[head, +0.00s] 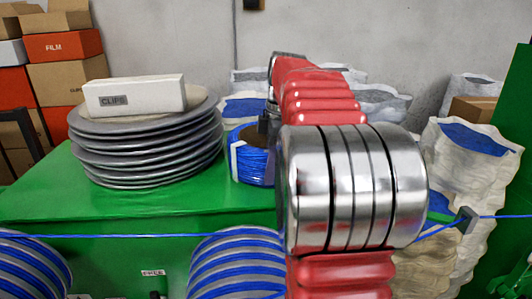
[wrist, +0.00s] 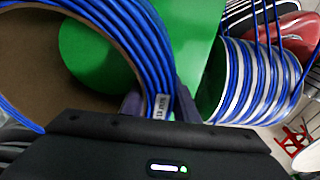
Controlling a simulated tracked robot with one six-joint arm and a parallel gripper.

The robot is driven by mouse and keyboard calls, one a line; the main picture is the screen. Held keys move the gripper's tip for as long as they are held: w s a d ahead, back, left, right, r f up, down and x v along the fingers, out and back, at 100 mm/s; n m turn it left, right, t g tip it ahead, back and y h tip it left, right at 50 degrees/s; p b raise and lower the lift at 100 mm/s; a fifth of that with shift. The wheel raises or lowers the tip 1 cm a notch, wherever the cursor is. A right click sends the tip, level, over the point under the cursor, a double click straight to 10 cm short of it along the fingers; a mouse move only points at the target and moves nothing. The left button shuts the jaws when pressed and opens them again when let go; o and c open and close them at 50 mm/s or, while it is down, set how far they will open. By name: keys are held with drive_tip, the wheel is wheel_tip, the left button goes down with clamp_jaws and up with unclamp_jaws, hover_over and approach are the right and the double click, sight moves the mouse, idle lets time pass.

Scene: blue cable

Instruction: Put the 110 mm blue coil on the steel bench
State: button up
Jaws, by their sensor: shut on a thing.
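The blue coil (wrist: 110,25) fills the upper left of the wrist view, with a small white tag (wrist: 161,104) on its windings. My gripper (wrist: 158,103) is shut on the coil's near rim, with a dark finger on each side. In the head view the blue coil (head: 255,168), with a white band, shows beside my red and chrome arm, just over or on the green surface; I cannot tell whether it touches. My arm hides its right part. I cannot make out a steel bench in either view.
A stack of grey discs (head: 150,150) with a white CLIPS box (head: 135,95) stands on the green surface (head: 50,200). Reels of blue cable (head: 240,265) sit below its front edge; a blue strand (head: 120,236) runs across. Pale sacks (head: 465,165) stand at right, cartons (head: 65,47) at left.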

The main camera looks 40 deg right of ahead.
sight(267, 151)
clamp_jaws()
drive_tip(key=shift+r, duration=0.2)
idle(0.3)
wheel_tip(267, 151, up, 10)
drive_tip(key=shift+f, duration=0.15)
idle(0.5)
drive_tip(key=shift+s, duration=0.1)
idle(0.6)
